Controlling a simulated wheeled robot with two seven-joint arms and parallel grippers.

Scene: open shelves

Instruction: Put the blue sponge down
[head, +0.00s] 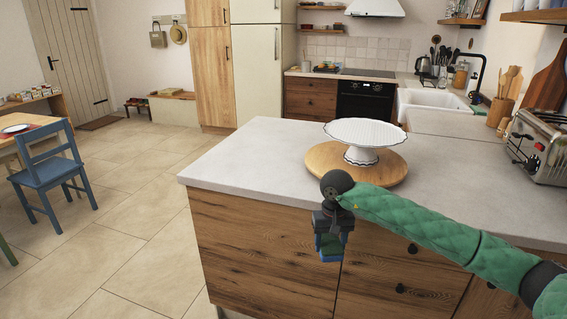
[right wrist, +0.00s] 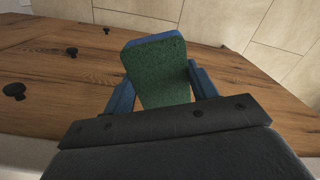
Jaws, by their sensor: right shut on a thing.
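The blue sponge (head: 330,253) has a green face and hangs below my right gripper (head: 330,238) in the head view. In the right wrist view the sponge (right wrist: 158,75) shows its green side with a thin blue edge at the top. My right gripper (right wrist: 160,95) is shut on it, one finger at each side. The gripper points down in front of the wooden cabinet fronts of the counter, with its wrist near the countertop's front edge. My left gripper is not in view.
The pale countertop (head: 250,160) is clear on its left part. A round wooden board (head: 322,165) bears a white cake stand (head: 365,133). A toaster (head: 540,147) stands at the right. A blue chair (head: 47,172) and open tiled floor (head: 130,220) lie to the left.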

